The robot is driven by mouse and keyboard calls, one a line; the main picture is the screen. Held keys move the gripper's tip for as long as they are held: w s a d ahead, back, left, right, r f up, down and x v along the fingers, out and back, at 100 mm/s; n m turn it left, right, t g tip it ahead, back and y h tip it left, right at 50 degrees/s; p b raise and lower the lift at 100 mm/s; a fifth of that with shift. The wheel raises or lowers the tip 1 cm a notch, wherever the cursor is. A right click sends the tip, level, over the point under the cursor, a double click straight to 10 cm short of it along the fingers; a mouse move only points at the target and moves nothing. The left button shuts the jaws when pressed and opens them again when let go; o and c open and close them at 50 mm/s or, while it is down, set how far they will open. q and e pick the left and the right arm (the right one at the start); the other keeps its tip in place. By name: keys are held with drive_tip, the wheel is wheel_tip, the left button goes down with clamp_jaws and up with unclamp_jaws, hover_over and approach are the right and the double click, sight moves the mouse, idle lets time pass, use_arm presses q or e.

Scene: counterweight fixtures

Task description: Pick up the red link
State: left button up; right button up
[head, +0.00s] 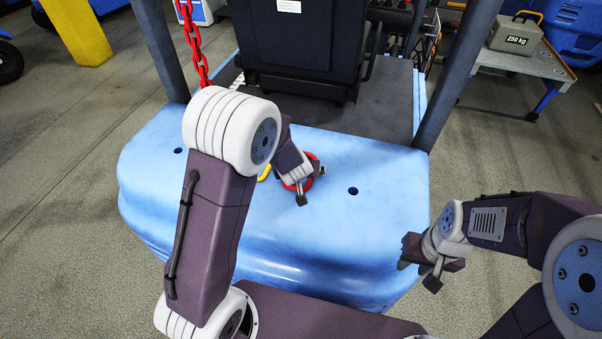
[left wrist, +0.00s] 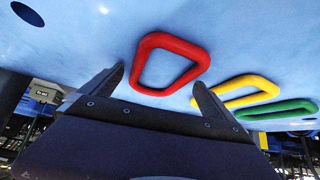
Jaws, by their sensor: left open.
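The red link (head: 309,184) is a rounded ring on the light blue surface (head: 375,215); my left gripper partly hides it in the head view. In the left wrist view the red link (left wrist: 175,40) shows whole, just beyond and between the fingertips. My left gripper (head: 311,186) is open, its two fingers (left wrist: 155,80) spread apart with nothing between them that I can see gripped. Contact with the link cannot be told. My right gripper (head: 418,274) looks open and empty near the right front edge of the blue surface.
A yellow link (left wrist: 245,80) and a green link (left wrist: 290,103) lie beside the red one. The yellow link (head: 265,173) is partly hidden in the head view. A red chain (head: 195,48) hangs at the back left. Dark posts (head: 455,75) and a black block (head: 300,45) stand behind.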

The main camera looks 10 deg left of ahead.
use_arm(q)
drive_tip(key=c, duration=1.8)
drive_tip(key=shift+w, duration=0.1)
